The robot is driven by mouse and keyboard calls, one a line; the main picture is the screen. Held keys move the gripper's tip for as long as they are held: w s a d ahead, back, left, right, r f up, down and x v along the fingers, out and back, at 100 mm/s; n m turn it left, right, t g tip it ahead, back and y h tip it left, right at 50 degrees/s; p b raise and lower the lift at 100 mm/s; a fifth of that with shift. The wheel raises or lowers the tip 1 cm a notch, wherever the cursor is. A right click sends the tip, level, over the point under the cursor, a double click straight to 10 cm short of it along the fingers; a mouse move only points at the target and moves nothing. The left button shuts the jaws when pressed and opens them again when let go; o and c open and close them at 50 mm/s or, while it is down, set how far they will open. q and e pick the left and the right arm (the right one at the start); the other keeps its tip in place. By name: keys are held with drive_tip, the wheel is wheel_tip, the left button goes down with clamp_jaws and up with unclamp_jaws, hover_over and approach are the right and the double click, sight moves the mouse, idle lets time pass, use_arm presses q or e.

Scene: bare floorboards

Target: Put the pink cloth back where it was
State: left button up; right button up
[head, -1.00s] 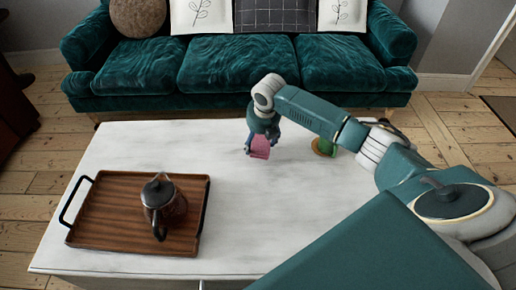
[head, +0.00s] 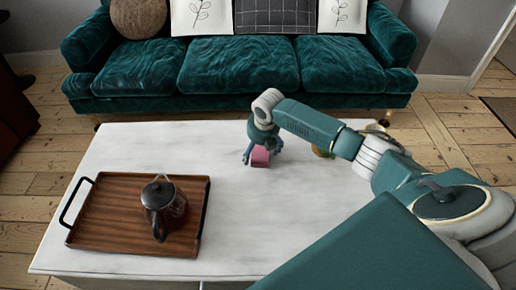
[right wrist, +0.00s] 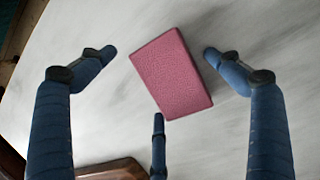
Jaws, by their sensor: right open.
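The pink cloth (head: 260,157) shows as a small folded block at the far middle of the white table. In the right wrist view the pink cloth (right wrist: 174,74) appears slightly turned, between the fingers. My right gripper (head: 263,150) is open around it. In the right wrist view my right gripper (right wrist: 160,57) has a gap to the cloth on the left side; the right fingertip is close to its edge. The lower finger's tip is near its bottom corner, and I cannot tell if they touch. My left gripper is not in view.
A wooden tray (head: 105,222) with a dark glass teapot (head: 160,203) stands at the table's left. A yellow-green object (head: 320,150) is partly hidden behind my right arm. A green sofa (head: 240,68) stands behind the white table (head: 240,225). The table's middle is clear.

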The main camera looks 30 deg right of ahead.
sight(261, 155)
drive_tip(key=shift+f, duration=0.1)
drive_tip(key=shift+f+b, duration=0.2)
drive_tip(key=shift+b, duration=0.45)
use_arm(q)
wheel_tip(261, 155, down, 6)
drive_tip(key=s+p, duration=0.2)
drive_tip(key=p, duration=0.1)
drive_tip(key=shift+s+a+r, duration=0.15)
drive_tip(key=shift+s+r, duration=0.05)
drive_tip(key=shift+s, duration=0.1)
use_arm(e)
drive_tip(key=v, duration=1.1)
drive_tip(key=shift+w, duration=0.25)
drive_tip(key=shift+d, duration=0.1)
